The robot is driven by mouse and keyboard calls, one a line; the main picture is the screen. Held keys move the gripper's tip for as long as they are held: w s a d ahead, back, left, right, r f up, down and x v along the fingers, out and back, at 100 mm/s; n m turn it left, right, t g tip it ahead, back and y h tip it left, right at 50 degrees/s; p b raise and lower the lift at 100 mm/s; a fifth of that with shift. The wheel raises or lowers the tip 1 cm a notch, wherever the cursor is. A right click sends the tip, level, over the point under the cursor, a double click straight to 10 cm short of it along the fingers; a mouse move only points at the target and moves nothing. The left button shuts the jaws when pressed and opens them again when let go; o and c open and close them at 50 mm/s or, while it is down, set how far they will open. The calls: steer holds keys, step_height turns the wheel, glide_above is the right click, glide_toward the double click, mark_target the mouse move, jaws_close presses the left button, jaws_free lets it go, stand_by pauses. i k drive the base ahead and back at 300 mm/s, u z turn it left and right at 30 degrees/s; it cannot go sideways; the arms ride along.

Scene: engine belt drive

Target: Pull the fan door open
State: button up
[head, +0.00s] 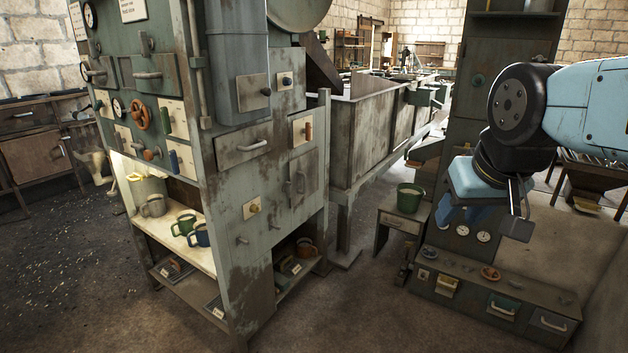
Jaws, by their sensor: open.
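My gripper (484,218) hangs at the right on its blue and black arm, open and with nothing seen between its fingers. It is in front of a tall dark cabinet and well apart from the worn green-grey machine cabinet (262,215) at the left. No panel is readably marked as the fan door, so I cannot tell which one it is. The machine cabinet's right face has a shut small door (303,165) with an upright handle and a panel with a bar handle (252,147). Its left face has another panel with a bar handle (147,75).
Green and blue mugs (186,222) and a grey pot stand on the machine's lit shelf (190,252). A long metal trough (372,135) runs behind. A low console (500,300) with knobs lies below my gripper. Bare floor (365,315) is open between them.

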mark_target(304, 171)
steer(key=z, duration=0.05)
steer(key=i, duration=1.8)
steer(key=u, duration=0.65)
steer(key=k, duration=0.9)
steer(key=u, duration=0.15)
steer(key=i, duration=0.9)
steer(key=z, duration=0.1)
